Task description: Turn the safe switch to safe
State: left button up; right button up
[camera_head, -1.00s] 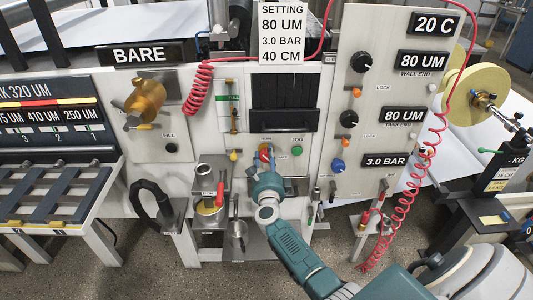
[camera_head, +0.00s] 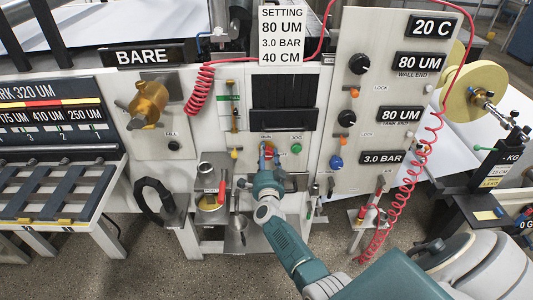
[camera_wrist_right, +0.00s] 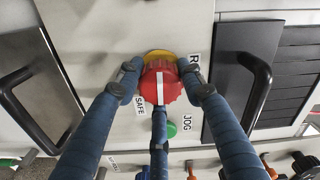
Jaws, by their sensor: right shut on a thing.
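The safe switch is a red round knob with a white stripe on a yellow base; it shows in the right wrist view (camera_wrist_right: 150,88) and partly in the head view (camera_head: 268,149). My right gripper (camera_wrist_right: 163,85) has its blue fingers closed around the knob, two at the sides and one below. The stripe runs roughly up and down in the wrist view. The SAFE label (camera_wrist_right: 149,117) is below left of the knob, and the partly covered RUN label (camera_wrist_right: 195,58) is at its right. My left gripper is not in view.
A green JOG button (camera_head: 296,148) is right of the switch; black handles (camera_wrist_right: 25,100) flank it in the wrist view. Dials and displays (camera_head: 385,115) fill the right panel. A coiled red hose (camera_head: 407,190) hangs at the right.

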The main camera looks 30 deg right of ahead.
jog(key=shift+f+n, duration=0.1)
jog(key=shift+n, duration=0.4)
jog(key=o, duration=1.2)
jog(key=shift+c, duration=0.2)
jog(key=v, duration=1.2)
